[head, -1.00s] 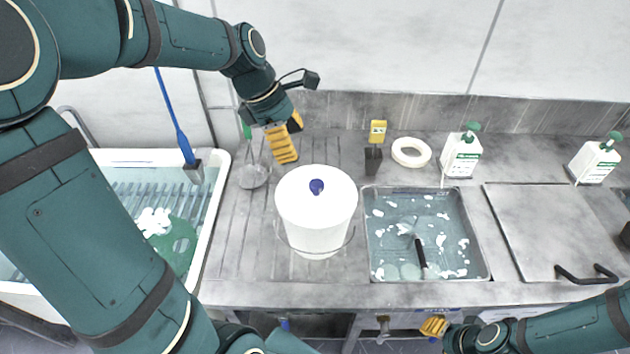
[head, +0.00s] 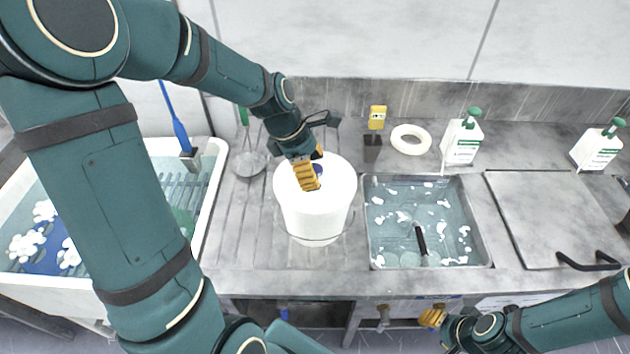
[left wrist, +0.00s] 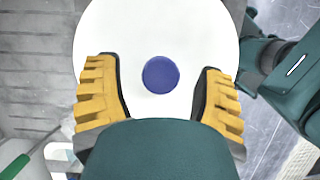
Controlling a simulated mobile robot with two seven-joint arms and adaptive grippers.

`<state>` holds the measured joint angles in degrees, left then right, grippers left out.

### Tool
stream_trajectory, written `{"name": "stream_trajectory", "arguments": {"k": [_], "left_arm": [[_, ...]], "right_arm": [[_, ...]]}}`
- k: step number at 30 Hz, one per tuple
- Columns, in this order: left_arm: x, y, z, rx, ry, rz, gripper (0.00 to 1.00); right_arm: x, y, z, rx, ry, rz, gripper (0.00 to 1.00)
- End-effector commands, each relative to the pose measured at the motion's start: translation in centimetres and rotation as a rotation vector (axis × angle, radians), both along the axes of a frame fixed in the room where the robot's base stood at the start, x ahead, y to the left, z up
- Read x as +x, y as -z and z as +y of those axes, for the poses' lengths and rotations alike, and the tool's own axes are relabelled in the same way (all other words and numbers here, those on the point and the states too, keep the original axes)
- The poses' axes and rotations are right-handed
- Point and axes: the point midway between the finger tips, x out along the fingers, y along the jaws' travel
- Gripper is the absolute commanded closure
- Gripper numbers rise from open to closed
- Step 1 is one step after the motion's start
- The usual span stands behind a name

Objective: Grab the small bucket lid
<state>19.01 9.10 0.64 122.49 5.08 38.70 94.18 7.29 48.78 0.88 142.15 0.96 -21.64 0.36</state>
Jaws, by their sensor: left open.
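The small white bucket (head: 312,215) stands upright on the ribbed drainboard, with its white lid (head: 340,178) on top. The lid has a round blue knob (left wrist: 160,75) at its middle. My left gripper (head: 312,182) is over the lid, its yellow fingers hiding most of the knob in the head view. In the left wrist view the open fingers (left wrist: 160,95) stand on either side of the knob, apart from it. I cannot tell their exact height above the lid. My right gripper (head: 432,318) is low in front of the counter edge; its jaw state is unclear.
A sink of water (head: 420,220) with a dark-handled tool lies right of the bucket. A strainer (head: 250,163) lies to the left, beside a white basin (head: 214,190). A white ring (head: 410,139) and soap bottles (head: 462,140) stand behind. A metal cover (head: 550,215) is at right.

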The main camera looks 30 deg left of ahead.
Motion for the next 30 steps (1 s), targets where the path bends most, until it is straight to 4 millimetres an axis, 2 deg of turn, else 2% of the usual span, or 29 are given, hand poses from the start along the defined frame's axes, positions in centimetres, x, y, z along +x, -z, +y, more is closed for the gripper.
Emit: {"name": "stream_trajectory", "arguments": {"k": [3,11,14,15,17,18,30], "left_arm": [[0.19,0.98,-0.36,0.0,0.0,0.0,0.31],[0.23,1.07,-0.43,0.001,0.001,-0.001,0.31],[0.23,1.07,-0.43,0.001,0.001,-0.001,0.61],[0.23,1.07,-0.43,0.001,0.001,-0.001,0.75],[0.22,1.07,-0.42,0.001,0.001,-0.001,0.96],[0.22,1.07,-0.42,0.001,0.001,-0.001,1.0],[0.2,1.0,-0.45,0.0,0.001,0.0,1.0]], "right_arm": [[-0.07,0.22,0.02,0.0,-0.002,0.002,0.53],[-0.09,0.18,0.03,0.0,-0.002,0.002,0.53],[-0.09,0.18,0.03,0.001,-0.002,0.002,0.53],[-0.09,0.18,0.03,0.001,-0.002,0.002,0.53],[-0.09,0.18,0.03,0.001,-0.002,0.002,0.53],[-0.09,0.18,0.03,0.001,-0.002,0.002,0.53],[-0.09,0.16,0.03,0.001,-0.002,0.001,0.53]]}}
